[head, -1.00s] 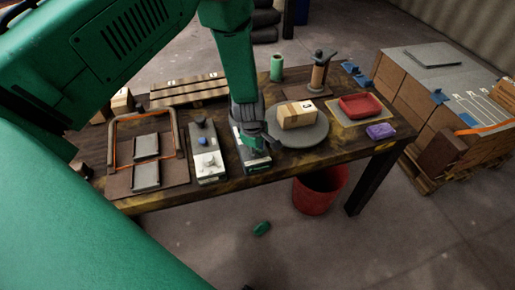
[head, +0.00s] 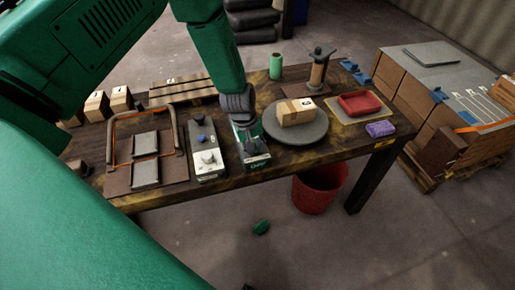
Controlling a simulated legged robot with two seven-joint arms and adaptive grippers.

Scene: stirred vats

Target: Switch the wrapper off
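A stretch wrapper stands on the table, with a round grey turntable (head: 296,138) and a post with a brown roll (head: 318,72) behind it. A taped cardboard box (head: 296,111) sits on the turntable. Left of the turntable is a control box with a green and white front (head: 254,160). A second, pale control box (head: 207,163) with blue and grey knobs stands left of it. My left gripper (head: 246,136) points down over the green and white box and hides much of its top. I cannot tell whether its fingers touch it or are open. My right gripper is not in view.
A wire-handled frame with grey pads (head: 146,158) lies at the left. A red tray (head: 360,104), a purple block (head: 381,129) and a green roll (head: 276,67) are on the table. A red bin (head: 320,190) stands below. Stacked cartons (head: 425,100) are at the right.

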